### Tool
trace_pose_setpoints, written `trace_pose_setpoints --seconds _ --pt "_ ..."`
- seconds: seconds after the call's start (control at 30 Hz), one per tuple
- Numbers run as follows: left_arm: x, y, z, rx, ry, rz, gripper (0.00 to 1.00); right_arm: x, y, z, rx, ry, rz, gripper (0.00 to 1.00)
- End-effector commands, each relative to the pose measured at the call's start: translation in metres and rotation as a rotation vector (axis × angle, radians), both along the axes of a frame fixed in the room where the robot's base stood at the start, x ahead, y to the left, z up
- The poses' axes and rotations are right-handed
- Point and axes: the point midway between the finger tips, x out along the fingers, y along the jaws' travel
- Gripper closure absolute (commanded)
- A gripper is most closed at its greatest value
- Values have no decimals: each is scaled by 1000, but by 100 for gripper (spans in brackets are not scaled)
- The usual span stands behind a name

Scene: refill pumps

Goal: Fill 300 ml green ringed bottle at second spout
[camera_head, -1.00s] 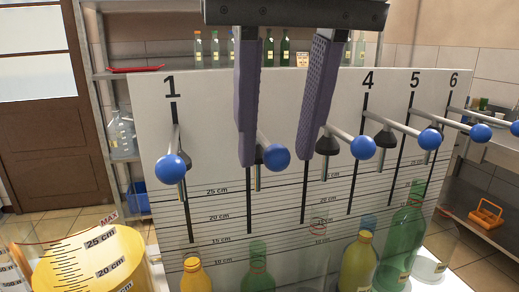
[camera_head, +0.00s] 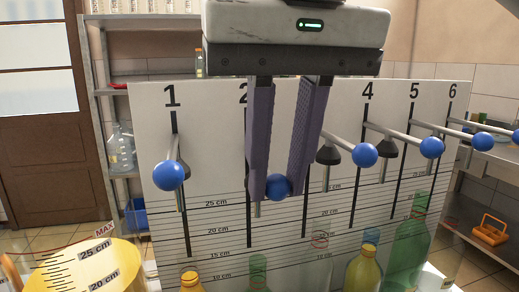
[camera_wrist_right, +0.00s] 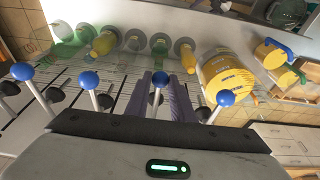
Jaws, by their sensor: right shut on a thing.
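My right gripper (camera_head: 277,190) is shut on the blue ball knob (camera_head: 277,185) of the second pump lever. The wrist view also shows this knob (camera_wrist_right: 159,79) between the fingertips. A green bottle (camera_head: 258,273) stands low in front of the board below the second spout; its lower part is cut off by the picture edge. It also shows in the wrist view (camera_wrist_right: 160,47). I cannot make out a ring or the liquid level on it. The second spout (camera_head: 257,208) is partly hidden behind the fingers. My left gripper is not in view.
The white numbered board (camera_head: 210,130) has height lines and other levers with blue knobs (camera_head: 169,176) close on both sides. A clear bottle with a red ring (camera_head: 319,241), yellow bottles (camera_head: 363,272) and a tall green bottle (camera_head: 408,245) stand nearby. A yellow measuring container (camera_head: 80,275) is at lower left.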

Motion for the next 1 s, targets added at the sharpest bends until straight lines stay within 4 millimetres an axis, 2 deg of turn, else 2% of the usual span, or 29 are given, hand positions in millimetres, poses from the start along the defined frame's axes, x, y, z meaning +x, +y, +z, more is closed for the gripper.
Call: trace_pose_setpoints --seconds 0.03,1.0 --pt "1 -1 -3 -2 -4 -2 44 0 0 -8 0 2 1 93" --pt "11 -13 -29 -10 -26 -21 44 0 0 -95 1 1 0 93"
